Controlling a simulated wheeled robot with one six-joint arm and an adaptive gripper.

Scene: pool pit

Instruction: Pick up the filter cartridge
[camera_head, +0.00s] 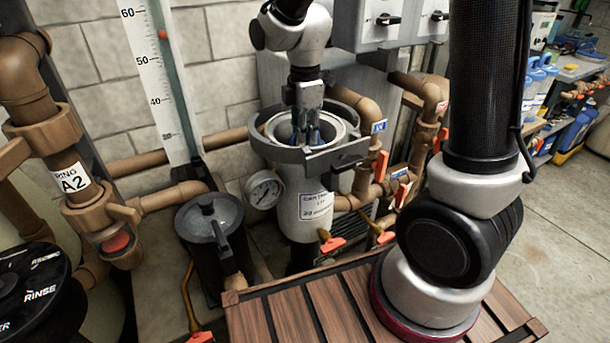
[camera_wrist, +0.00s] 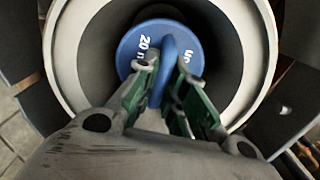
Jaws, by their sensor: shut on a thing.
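The filter cartridge (camera_wrist: 135,45) shows in the wrist view as a round blue end cap with white lettering, part of it reading "20", and a raised blue handle across its middle. It sits down inside a white-rimmed round housing (camera_wrist: 70,60). My gripper (camera_wrist: 165,82) reaches into the housing from above, its green-padded fingers shut on the blue handle. In the head view my gripper (camera_head: 307,140) points down into the open housing (camera_head: 304,205), and only bits of blue show between the fingers. The cartridge's body below the cap is hidden.
A pressure gauge (camera_head: 265,189) sits left of the housing. Brown pipes with orange-handled valves (camera_head: 381,166) stand close on its right. A lidded dark grey canister (camera_head: 212,245) stands at left, below a tall white scale (camera_head: 158,75). A grey control box (camera_head: 385,22) is behind.

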